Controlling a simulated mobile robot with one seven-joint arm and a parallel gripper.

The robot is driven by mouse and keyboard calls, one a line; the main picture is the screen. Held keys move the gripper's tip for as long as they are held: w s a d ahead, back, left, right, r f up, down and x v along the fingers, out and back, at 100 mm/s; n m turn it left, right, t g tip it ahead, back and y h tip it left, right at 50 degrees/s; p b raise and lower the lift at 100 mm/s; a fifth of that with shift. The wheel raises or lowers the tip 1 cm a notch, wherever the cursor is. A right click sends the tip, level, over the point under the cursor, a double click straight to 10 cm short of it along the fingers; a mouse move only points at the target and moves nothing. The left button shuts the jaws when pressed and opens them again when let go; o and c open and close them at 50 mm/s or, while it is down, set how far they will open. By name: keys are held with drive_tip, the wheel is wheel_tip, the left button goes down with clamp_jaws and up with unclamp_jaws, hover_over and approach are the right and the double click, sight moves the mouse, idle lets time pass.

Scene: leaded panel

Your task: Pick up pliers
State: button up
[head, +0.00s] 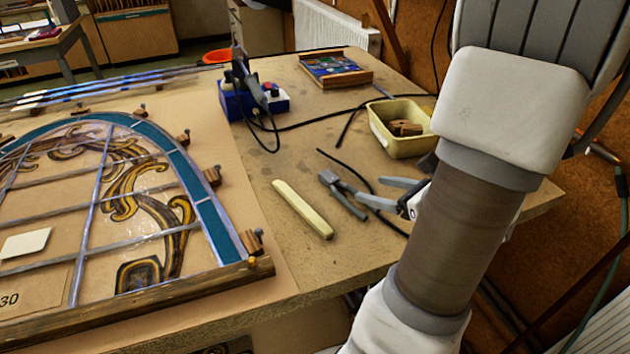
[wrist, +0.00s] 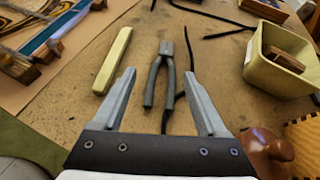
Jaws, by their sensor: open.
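The pliers (head: 343,194) have dark grey handles and lie on the workbench, right of a pale yellow bar. In the wrist view the pliers (wrist: 162,75) lie with their jaws pointing away and their handles toward me. My gripper (wrist: 162,78) is open and empty, with one finger on each side of the handles' line. In the head view my gripper (head: 385,192) shows just right of the pliers, partly hidden by my arm. Whether the fingers are level with the pliers or above them is hard to tell.
The pale bar (head: 302,208) lies left of the pliers. A cream tub (head: 384,141) with wooden blocks stands behind them. A black cable (wrist: 189,50) runs beside them. The leaded panel (head: 115,200) fills the left. A soldering station (head: 252,98) and tray (head: 335,69) stand farther back.

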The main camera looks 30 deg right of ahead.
drive_tip(key=shift+s+d+f+m+h, duration=0.3)
drive_tip(key=shift+d+f+m+h, duration=0.25)
drive_tip(key=shift+m, duration=0.15)
drive_tip(key=b, duration=0.2)
approach(329, 176)
drive_tip(key=x, duration=0.3)
drive_tip(key=shift+d+f, duration=0.2)
drive_tip(key=shift+d, duration=0.1)
drive_tip(key=shift+a+b+x, duration=0.15)
drive_tip(key=shift+b+x, duration=0.05)
drive_tip(key=shift+x, duration=1.2)
drive_tip(key=shift+a+b+x, duration=0.1)
drive_tip(key=shift+b+x, duration=0.05)
drive_tip(key=shift+x, duration=1.25)
drive_tip(key=shift+r, duration=0.1)
clamp_jaws()
